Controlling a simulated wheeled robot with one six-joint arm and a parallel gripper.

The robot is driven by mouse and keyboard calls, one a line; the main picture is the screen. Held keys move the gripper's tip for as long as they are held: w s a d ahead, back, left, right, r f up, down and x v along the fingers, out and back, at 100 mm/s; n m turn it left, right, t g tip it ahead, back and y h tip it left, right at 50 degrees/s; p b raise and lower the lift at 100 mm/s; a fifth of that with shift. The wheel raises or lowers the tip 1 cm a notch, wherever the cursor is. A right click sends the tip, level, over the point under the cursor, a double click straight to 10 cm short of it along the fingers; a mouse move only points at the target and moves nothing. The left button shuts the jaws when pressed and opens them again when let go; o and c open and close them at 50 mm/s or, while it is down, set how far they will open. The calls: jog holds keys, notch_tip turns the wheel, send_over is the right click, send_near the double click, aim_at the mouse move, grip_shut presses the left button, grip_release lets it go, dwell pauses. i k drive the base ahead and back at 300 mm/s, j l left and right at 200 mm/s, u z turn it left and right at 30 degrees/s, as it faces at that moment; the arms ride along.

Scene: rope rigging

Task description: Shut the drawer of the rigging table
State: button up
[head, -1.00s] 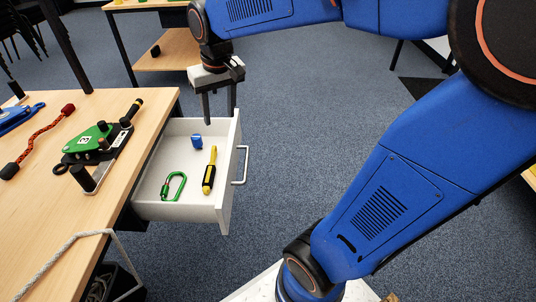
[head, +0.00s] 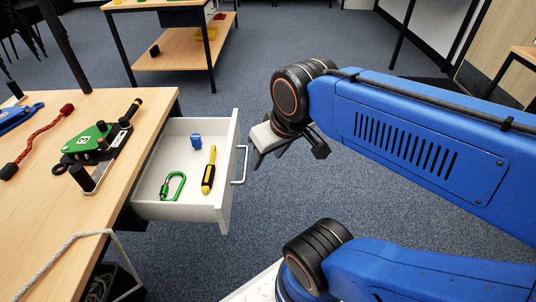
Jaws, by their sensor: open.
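The white drawer (head: 222,205) of the rigging table (head: 45,215) stands pulled out to the right from under the wooden top. Its metal bar handle (head: 241,165) is on the right-hand front panel. In the drawer lie a green carabiner (head: 173,187), a yellow and black tool (head: 209,170) and a small blue item (head: 196,142). My gripper (head: 256,160) is open and empty, just right of the drawer front near the handle. Its fingers point down and left. I cannot tell whether a finger touches the handle.
On the tabletop are a green device on a black mount (head: 95,145), a red and black rope piece (head: 40,142) and a blue item (head: 18,118). A light rope (head: 60,253) hangs over the table edge. Another table (head: 175,50) stands behind. The carpet beyond the drawer is clear.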

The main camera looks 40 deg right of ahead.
aim_at(193, 163)
jog(key=k+j+z, duration=0.2)
jog(key=k, duration=0.3)
jog(key=k+l+u, duration=0.2)
jog(key=k+l, duration=0.15)
